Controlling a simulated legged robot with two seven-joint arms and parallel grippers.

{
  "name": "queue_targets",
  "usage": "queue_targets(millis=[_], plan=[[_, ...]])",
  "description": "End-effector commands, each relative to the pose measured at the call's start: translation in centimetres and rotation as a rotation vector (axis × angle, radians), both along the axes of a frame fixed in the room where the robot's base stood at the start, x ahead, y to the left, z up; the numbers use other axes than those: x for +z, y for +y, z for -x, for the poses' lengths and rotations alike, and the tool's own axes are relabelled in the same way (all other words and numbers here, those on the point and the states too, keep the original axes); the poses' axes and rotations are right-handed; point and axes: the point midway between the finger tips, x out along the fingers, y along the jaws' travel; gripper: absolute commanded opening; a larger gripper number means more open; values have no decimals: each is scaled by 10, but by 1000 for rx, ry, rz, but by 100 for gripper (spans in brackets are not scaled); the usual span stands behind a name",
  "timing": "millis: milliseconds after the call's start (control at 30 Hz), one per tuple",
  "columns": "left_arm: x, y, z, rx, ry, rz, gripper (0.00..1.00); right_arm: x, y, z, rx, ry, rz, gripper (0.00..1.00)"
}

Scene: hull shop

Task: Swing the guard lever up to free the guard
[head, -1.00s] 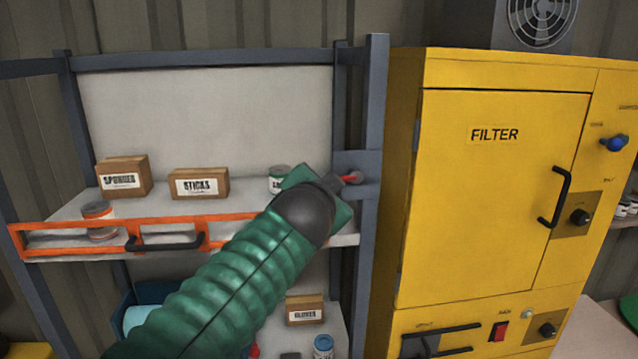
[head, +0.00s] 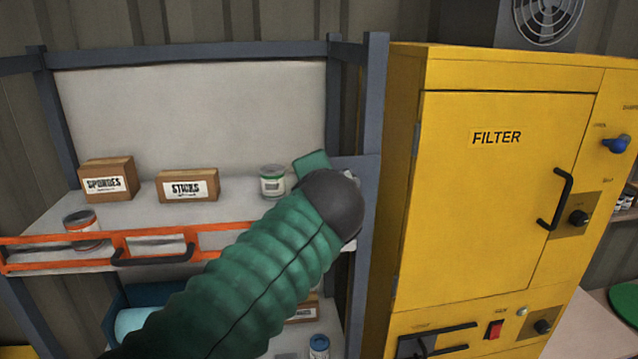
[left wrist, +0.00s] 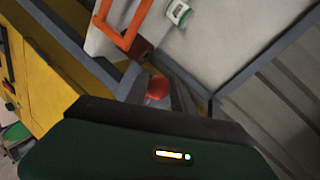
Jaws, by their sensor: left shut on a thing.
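The guard is an orange rail (head: 40,240) with a black handle (head: 152,257) along the front of the upper shelf. Part of the guard (left wrist: 128,40) also shows in the left wrist view. The lever's red knob (left wrist: 157,88) sits between the fingers of my left gripper (left wrist: 158,92), which is shut on it. In the head view my dark wrist and green forearm hide the fingers and the lever, beside the shelf's right post (head: 368,200). I cannot tell the lever's angle. My right gripper is not in view.
Behind the guard stand a sponges box (head: 107,180), a sticks box (head: 188,186), a can (head: 81,229) and a jar (head: 272,180). The yellow filter cabinet (head: 490,200) stands close on the right of the post. A lower shelf holds a blue bin (head: 135,300).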

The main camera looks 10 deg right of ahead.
Motion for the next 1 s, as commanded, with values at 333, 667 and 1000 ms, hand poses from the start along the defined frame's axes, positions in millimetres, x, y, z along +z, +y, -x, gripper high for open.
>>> queue_targets(millis=[333,667,1000], plan=[[-4,-3,1,-5,6,-1,45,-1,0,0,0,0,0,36],[-2,-1,2,-3,2,1,47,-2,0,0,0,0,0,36],[21,8,72,-6,-1,4,47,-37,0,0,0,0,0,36]])
